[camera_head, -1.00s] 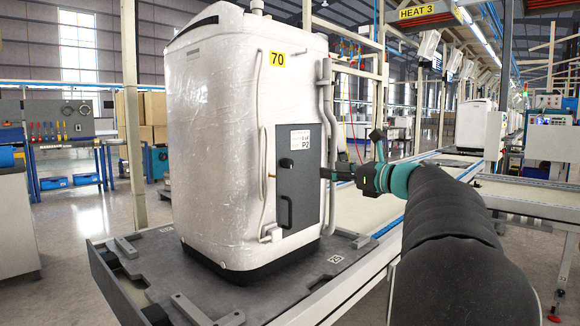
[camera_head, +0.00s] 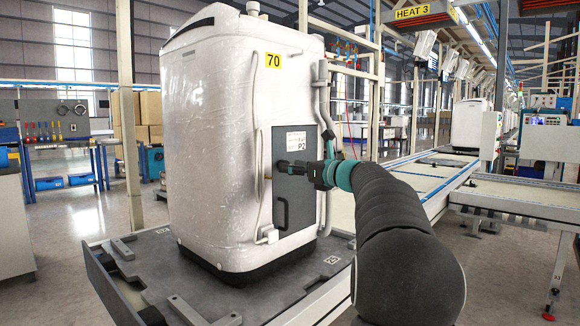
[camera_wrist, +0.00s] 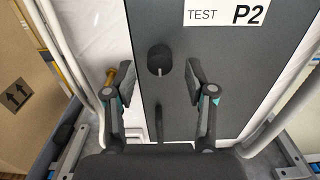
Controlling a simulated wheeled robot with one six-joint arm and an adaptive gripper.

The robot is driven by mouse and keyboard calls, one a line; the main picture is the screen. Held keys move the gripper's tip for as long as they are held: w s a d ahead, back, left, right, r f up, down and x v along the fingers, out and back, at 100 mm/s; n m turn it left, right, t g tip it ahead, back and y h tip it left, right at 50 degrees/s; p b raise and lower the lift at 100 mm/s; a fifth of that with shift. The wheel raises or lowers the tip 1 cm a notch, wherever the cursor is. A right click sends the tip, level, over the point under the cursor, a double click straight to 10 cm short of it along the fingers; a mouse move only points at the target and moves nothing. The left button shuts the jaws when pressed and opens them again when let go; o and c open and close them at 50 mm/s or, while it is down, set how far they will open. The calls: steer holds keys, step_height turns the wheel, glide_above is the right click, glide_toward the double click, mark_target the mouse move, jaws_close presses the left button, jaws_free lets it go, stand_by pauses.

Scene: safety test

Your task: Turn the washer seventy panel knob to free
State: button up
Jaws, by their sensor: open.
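The washer (camera_head: 205,130), wrapped in clear film with a yellow 70 label (camera_head: 274,61), stands upright on a dark pallet. A dark grey panel (camera_head: 296,188) with a P2 sign is on its side. In the wrist view the panel's black knob (camera_wrist: 160,60) has a light pointer mark that runs downward. My gripper (camera_wrist: 152,78) is open, its two fingers on either side of the knob with gaps, and I cannot tell how far they are from the panel. In the head view my gripper (camera_head: 288,168) is at the panel and hides the knob.
A black handle (camera_head: 283,214) sits low on the panel. White hoses (camera_head: 325,150) run beside it. A brass fitting (camera_wrist: 123,73) is close to my left finger. The dark pallet (camera_head: 150,262) lies on the conveyor line.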

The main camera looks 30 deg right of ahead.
steer(key=shift+x, duration=0.8)
steer(key=shift+c, duration=0.2)
jaws_close()
steer(key=shift+n, duration=0.4)
steer(key=shift+n+b, duration=4.95)
steer(key=shift+n, duration=3.55)
